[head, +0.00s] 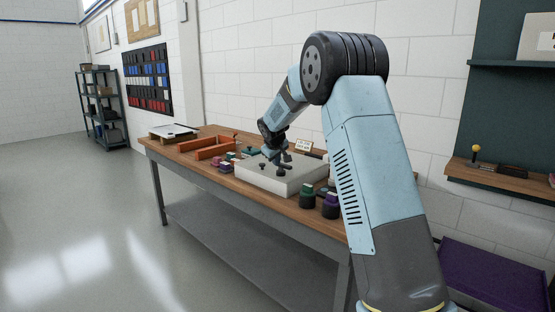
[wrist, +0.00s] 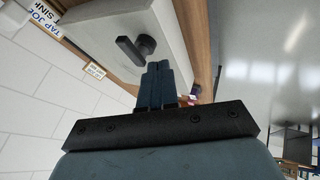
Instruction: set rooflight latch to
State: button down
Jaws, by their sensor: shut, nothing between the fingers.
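A pale box-like panel (head: 285,186) lies on the wooden workbench; its pale face also shows in the wrist view (wrist: 172,14). In the wrist view a black latch with a bar-shaped lever and a round knob (wrist: 132,50) is mounted on that face. My gripper (wrist: 157,68) is shut and empty, with its fingertips just beside the latch's round knob; I cannot tell whether they touch. In the head view my gripper (head: 283,157) is over the panel, among small dark fittings that are hard to tell apart.
The workbench (head: 196,134) also carries orange frames (head: 214,149) at the left and dark green and purple pots (head: 330,205) at the front right. A small sign (head: 303,146) stands behind the panel. A purple box (head: 490,275) is at the lower right. The floor (head: 80,220) at left is clear.

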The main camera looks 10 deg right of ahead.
aim_at(285, 168)
jog(key=shift+w+d+f, duration=0.7)
jog(key=shift+w+f, duration=0.2)
jog(key=shift+w, duration=0.1)
jog(key=shift+w+d+f, duration=0.75)
jog(key=shift+w+f, duration=0.1)
jog(key=shift+w, duration=0.2)
jog(key=shift+w+d+f, duration=0.7)
jog(key=shift+w+f, duration=0.2)
jog(key=shift+w, duration=0.1)
jog(key=shift+a, duration=0.15)
